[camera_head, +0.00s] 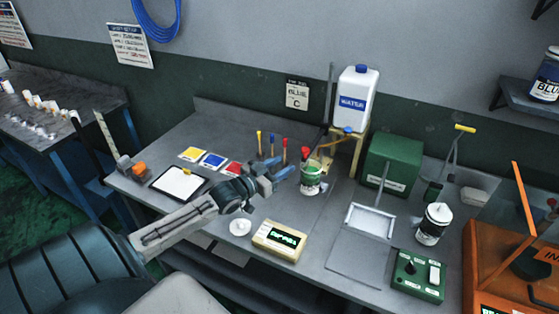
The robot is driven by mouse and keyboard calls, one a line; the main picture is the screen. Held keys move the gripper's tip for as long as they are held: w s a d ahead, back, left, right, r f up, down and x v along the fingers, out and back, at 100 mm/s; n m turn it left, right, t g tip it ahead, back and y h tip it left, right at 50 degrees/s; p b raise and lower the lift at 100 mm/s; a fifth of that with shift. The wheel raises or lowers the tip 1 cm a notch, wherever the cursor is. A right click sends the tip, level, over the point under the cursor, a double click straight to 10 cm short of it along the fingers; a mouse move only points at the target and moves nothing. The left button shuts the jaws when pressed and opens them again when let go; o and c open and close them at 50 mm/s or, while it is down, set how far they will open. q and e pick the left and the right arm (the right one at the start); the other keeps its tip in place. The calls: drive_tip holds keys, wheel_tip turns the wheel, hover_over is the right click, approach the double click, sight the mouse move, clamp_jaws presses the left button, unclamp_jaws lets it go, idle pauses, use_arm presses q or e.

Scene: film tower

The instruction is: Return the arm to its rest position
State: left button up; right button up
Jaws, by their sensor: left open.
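My left arm comes in from the lower left, and its gripper (286,178) is over the middle of the grey workbench (335,215). Its jaws are open and point right, towards a green-and-white can (310,180). The fingertips appear close to the can's left side; I cannot tell whether they touch it. I see nothing held between them. My right gripper is not in view.
Yellow, blue (213,160) and red cards, a white pad (180,184) and a display box (279,240) surround the arm. A water jug (355,97) on a stand, green box (393,164), metal tray (369,222), white can (433,225), green switch box (418,275) and orange machine (500,260) are rightward.

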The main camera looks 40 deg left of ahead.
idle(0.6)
